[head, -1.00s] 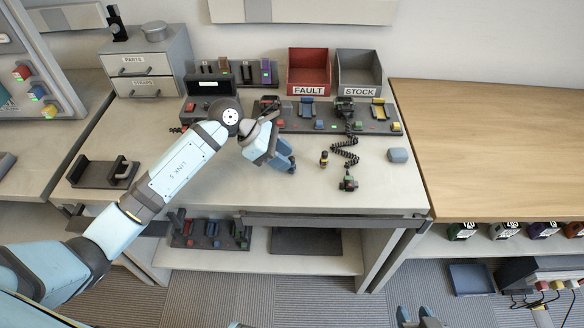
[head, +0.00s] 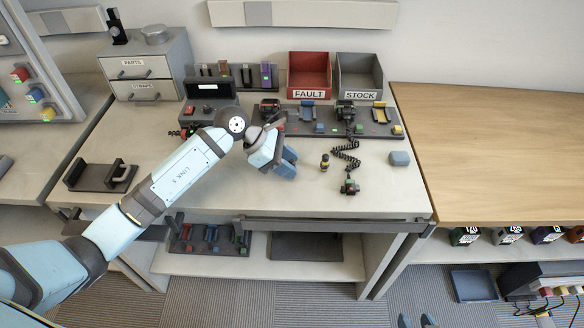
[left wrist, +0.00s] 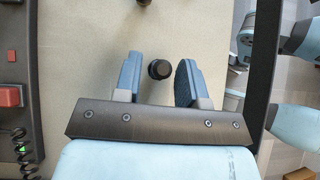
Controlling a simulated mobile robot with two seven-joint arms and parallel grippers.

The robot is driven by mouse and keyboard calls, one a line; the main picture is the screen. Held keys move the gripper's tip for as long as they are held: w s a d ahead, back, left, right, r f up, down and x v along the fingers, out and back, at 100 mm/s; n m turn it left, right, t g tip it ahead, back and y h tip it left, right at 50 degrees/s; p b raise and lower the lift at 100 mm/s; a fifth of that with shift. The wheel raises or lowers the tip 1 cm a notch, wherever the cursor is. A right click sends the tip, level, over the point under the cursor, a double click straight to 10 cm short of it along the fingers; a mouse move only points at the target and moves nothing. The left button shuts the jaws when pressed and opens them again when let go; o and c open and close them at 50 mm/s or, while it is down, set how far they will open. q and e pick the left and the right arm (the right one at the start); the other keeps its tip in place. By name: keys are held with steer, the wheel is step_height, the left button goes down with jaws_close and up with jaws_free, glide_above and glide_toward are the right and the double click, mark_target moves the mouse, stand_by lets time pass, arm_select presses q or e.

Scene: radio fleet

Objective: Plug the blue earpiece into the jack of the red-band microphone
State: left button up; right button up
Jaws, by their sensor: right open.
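My left gripper (head: 287,165) hangs over the middle of the bench, pointing right. In the left wrist view its two blue fingers (left wrist: 158,80) are apart, with nothing touching both. A round black knob-like top (left wrist: 158,69) shows between and beyond them; it looks like the small black-and-yellow piece (head: 325,161). A dark, red-marked unit (head: 190,131) with coiled cord lies behind my left arm, partly hidden; I cannot tell if it is the red-band microphone. I cannot make out a blue earpiece. My right gripper (head: 417,321) is open at the bottom edge, far from the bench top.
A dark rack (head: 375,130) with coloured slots runs along the back. Red FAULT (head: 309,75) and grey STOCK (head: 359,77) bins stand behind.

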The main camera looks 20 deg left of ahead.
arm_select(q)
jaws_close()
steer(key=shift+r+p, duration=0.75)
steer(key=shift+r, duration=0.75)
